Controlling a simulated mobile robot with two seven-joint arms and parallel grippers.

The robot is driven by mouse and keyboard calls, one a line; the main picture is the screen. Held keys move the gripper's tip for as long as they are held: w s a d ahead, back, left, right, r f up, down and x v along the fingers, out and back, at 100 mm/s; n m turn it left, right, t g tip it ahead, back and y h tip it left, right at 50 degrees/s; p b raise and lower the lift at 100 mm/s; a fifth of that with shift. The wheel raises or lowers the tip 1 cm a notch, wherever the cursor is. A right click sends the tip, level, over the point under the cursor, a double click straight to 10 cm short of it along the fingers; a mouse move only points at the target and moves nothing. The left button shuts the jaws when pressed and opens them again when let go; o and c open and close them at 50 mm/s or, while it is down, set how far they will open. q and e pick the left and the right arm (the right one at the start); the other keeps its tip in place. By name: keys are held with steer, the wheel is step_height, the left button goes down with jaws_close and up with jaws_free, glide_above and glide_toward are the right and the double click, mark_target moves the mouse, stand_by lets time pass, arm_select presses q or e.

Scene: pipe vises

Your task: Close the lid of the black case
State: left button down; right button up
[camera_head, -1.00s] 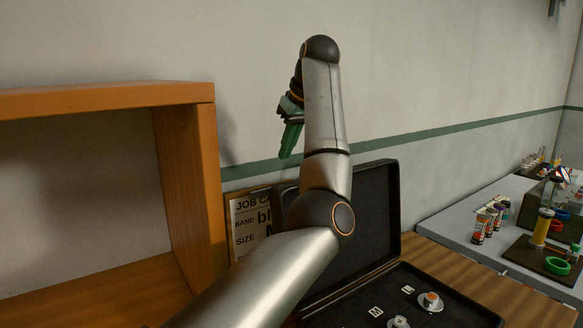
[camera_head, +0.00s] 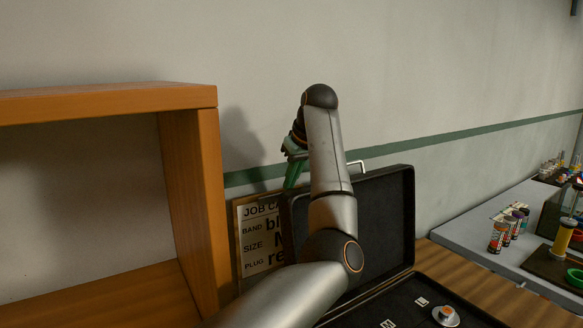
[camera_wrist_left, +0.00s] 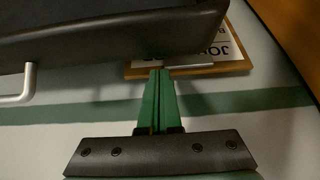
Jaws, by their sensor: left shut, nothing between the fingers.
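The black case stands open, its lid (camera_head: 385,220) upright against the wall side and its base (camera_head: 405,300) flat on the wooden surface. A light metal handle (camera_head: 357,165) sticks up from the lid's top edge. My left gripper (camera_head: 291,180) has green fingers, which are shut and empty, pointing down near the lid's top left corner. In the left wrist view the fingertips (camera_wrist_left: 160,74) are close to the dark lid (camera_wrist_left: 120,40), and the handle (camera_wrist_left: 22,88) is to the left. Contact cannot be told. My left arm hides part of the lid. My right gripper is out of view.
A wooden shelf box (camera_head: 205,200) stands left of the case. A job card on a board (camera_head: 252,240) leans behind the lid's left end. A grey table (camera_head: 470,232) with small bottles (camera_head: 500,232) is at the right.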

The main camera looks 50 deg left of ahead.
arm_select(q)
steer(key=shift+s+d+r, duration=0.1)
steer(key=shift+d+r, duration=0.05)
steer(key=shift+d, duration=0.5)
steer(key=shift+d+r, duration=0.15)
steer(key=shift+d, duration=0.45)
steer(key=shift+d, duration=0.1)
